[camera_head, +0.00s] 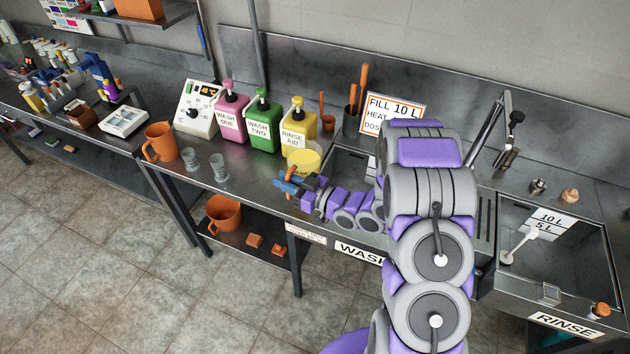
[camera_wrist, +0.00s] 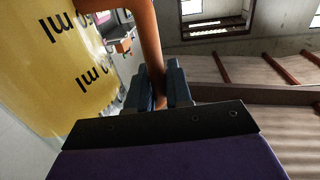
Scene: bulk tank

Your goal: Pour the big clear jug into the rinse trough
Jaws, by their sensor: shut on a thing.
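The jug (camera_head: 304,161) shows yellow in the head view, in front of the rinse aid bottle, partly hidden by my gripper. Whether it touches the bench cannot be told. In the wrist view its yellow, see-through wall with ml marks (camera_wrist: 75,60) fills the left side. My gripper (camera_head: 288,181) is shut on its orange handle; the wrist view shows the handle between the two fingers (camera_wrist: 160,90). The rinse trough (camera_head: 585,268) is at the far right, with a RINSE label on its front. A 10 L and 5 L level plate and a pale stick-like tool are inside it.
My arm hides much of the wash trough. Pink, green and yellow bottles (camera_head: 262,120) stand behind the jug. Two small clear cups (camera_head: 218,168) and an orange jug (camera_head: 160,143) stand to the left. A tap (camera_head: 507,145) rises between the troughs.

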